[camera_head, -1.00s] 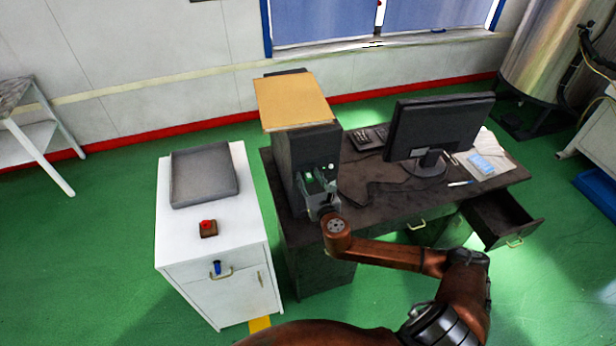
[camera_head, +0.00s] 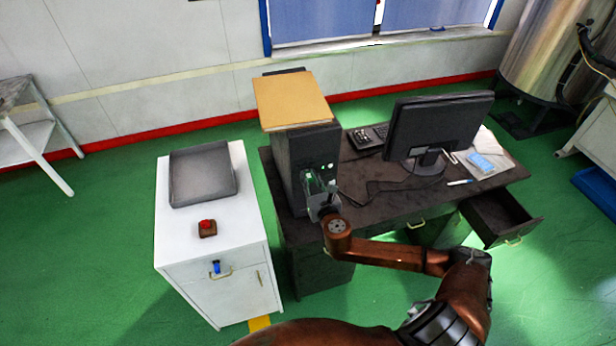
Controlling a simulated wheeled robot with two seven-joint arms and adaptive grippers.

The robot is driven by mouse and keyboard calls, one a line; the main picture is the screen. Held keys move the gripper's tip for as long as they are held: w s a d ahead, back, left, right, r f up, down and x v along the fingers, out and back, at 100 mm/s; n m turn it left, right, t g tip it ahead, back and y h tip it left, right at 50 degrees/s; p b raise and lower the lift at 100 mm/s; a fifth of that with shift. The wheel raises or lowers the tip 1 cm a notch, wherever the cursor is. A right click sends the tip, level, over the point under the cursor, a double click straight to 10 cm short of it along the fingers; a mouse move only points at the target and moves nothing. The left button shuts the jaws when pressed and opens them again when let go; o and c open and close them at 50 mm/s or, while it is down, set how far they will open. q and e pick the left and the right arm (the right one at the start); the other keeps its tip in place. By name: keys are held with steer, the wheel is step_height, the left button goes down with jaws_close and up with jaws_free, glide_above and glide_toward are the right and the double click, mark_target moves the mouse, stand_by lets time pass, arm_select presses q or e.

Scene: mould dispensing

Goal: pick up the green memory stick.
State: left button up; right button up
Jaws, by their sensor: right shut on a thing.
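The black computer tower (camera_head: 291,157) stands on the left end of the dark desk. A small green memory stick (camera_head: 308,178) shows at the lower front of the tower. My right gripper (camera_head: 314,191) is at this front face, with its fingers shut at the stick. The fingers and wrist partly hide the stick, and I cannot tell whether it is still in the tower's port. My left gripper is not in view.
A brown folder (camera_head: 291,101) lies on the tower. A monitor (camera_head: 439,130) and keyboard (camera_head: 368,137) stand on the desk (camera_head: 400,200), whose drawer (camera_head: 497,218) is open. A white cabinet (camera_head: 185,240) at left bears a grey tray (camera_head: 176,198) and a red button (camera_head: 207,228).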

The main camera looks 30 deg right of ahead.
steer(key=s+a+r, duration=0.1)
steer(key=s+r, duration=0.1)
steer(key=s, duration=0.2)
steer(key=s+a+r, duration=0.1)
steer(key=s+r, duration=0.2)
steer(key=s, duration=0.1)
steer(key=s+a+r+p, duration=0.1)
steer(key=s+r, duration=0.1)
steer(key=s, duration=0.2)
steer(key=shift+s+r, duration=0.15)
steer(key=shift+s, duration=0.15)
jaws_close()
steer(key=f+p+v, duration=0.1)
steer(key=p+v, duration=0.1)
steer(key=v, duration=0.5)
steer(key=shift+s+r, duration=0.1)
